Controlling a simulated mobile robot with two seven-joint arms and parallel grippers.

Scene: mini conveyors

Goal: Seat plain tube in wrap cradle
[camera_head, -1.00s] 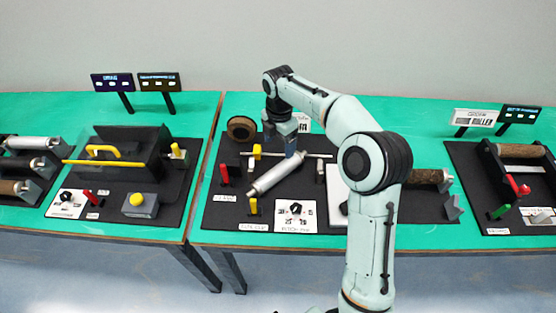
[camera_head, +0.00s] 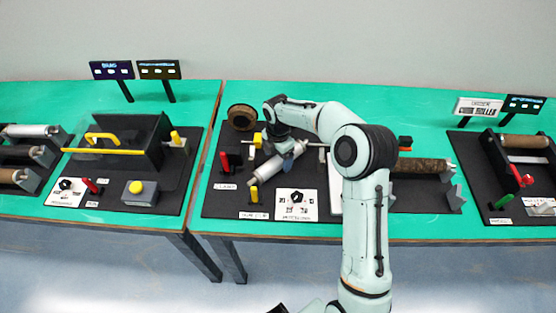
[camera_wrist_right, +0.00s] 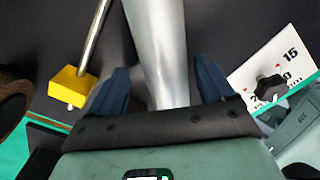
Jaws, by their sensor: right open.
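The plain silver tube (camera_head: 267,171) lies diagonally on the black board of the middle station, with my right gripper (camera_head: 289,156) over its upper part. In the right wrist view, the tube (camera_wrist_right: 158,45) runs between the two blue fingers of the gripper (camera_wrist_right: 164,90). The fingers are apart, with dark gaps beside the tube. A thin metal rod (camera_wrist_right: 94,35) with a yellow block (camera_wrist_right: 72,87) lies left of the tube. The wrap cradle under the tube is hidden or cannot be made out.
A brown roll (camera_head: 242,117) stands at the back left of the board. A red lever (camera_head: 224,162), a yellow lever (camera_head: 254,194) and a white dial plate (camera_head: 296,205) are close by. A brown-wrapped roller (camera_head: 420,166) lies to the right, behind my arm.

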